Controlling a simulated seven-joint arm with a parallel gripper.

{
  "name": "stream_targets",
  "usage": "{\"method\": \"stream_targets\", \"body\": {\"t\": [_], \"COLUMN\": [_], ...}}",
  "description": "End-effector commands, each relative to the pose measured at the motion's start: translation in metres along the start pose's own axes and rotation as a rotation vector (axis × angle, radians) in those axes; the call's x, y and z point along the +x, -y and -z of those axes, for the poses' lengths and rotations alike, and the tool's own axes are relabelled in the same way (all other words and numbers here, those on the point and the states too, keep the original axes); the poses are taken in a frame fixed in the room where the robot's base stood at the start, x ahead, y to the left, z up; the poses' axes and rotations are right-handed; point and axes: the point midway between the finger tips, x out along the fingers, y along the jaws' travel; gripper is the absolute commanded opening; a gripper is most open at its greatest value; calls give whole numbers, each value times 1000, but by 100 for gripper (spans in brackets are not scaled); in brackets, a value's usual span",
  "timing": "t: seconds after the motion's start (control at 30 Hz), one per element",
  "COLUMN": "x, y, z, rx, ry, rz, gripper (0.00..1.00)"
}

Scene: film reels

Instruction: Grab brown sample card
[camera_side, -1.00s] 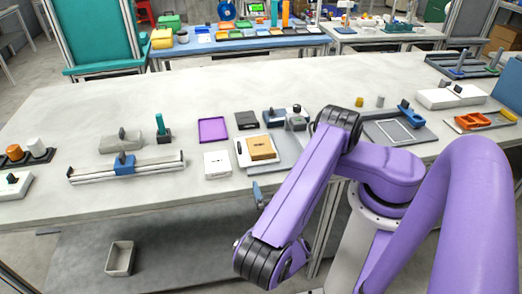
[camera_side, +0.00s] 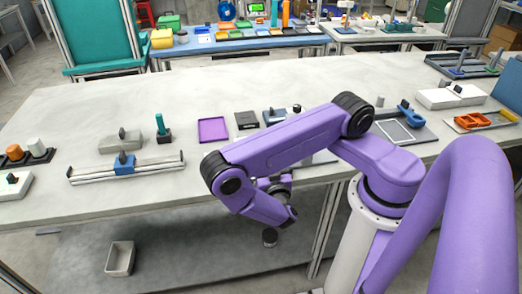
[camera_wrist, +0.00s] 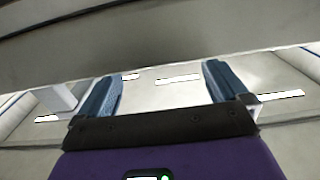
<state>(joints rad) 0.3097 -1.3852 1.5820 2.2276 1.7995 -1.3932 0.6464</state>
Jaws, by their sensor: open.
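The brown sample card does not show in either current view. In the side view my purple arm covers the part of the bench where a brown square lay earlier. My gripper (camera_wrist: 162,82) shows in the wrist view with its two blue fingers wide apart and nothing between them. Beyond the fingers are a pale surface and blurred pale strips, with no card. In the side view I cannot make out the fingers.
The long grey bench (camera_side: 90,115) carries a purple tray (camera_side: 213,130), a dark box (camera_side: 246,120), a rail with a blue slider (camera_side: 125,165) and a teal-handled stand (camera_side: 163,130). A grey bin (camera_side: 120,258) sits below. The bench's back middle is clear.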

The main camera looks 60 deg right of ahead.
Motion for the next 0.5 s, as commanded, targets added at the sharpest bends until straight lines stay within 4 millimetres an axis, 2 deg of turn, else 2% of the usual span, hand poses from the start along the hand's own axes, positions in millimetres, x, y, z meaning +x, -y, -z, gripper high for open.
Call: {"method": "stream_targets", "body": {"t": [0.3,0.5], "x": [36,48], "y": [-2,-1], "z": [0,0], "rx": [2,2], "ry": [1,0], "rz": [-8,-3], "gripper": [100,100]}}
